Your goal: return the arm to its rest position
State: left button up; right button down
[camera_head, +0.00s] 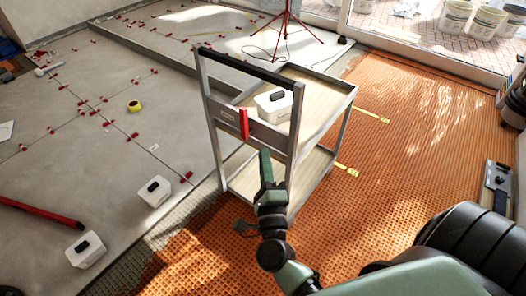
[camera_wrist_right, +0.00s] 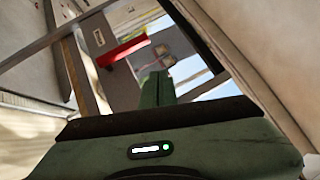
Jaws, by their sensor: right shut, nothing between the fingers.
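My right arm comes in from the lower right in the head view. Its green gripper (camera_head: 265,168) points up in front of the cart's near end, with the fingers together and nothing between them. In the right wrist view the closed green fingers (camera_wrist_right: 157,90) stand up past the green gripper body, with cart parts behind. The metal cart (camera_head: 205,95) has a dark push handle, two shelves and a red part (camera_head: 244,124) on its end panel. That red part also shows in the wrist view (camera_wrist_right: 123,50). My left gripper is not in view.
A white box with a black handle (camera_head: 270,112) sits on the cart's top shelf. Two similar boxes (camera_head: 153,190) (camera_head: 86,250) lie on the grey tiles at left. A yellow tape roll (camera_head: 134,106) and a red bar (camera_head: 38,212) lie there too. Orange matting (camera_head: 425,135) is mostly clear.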

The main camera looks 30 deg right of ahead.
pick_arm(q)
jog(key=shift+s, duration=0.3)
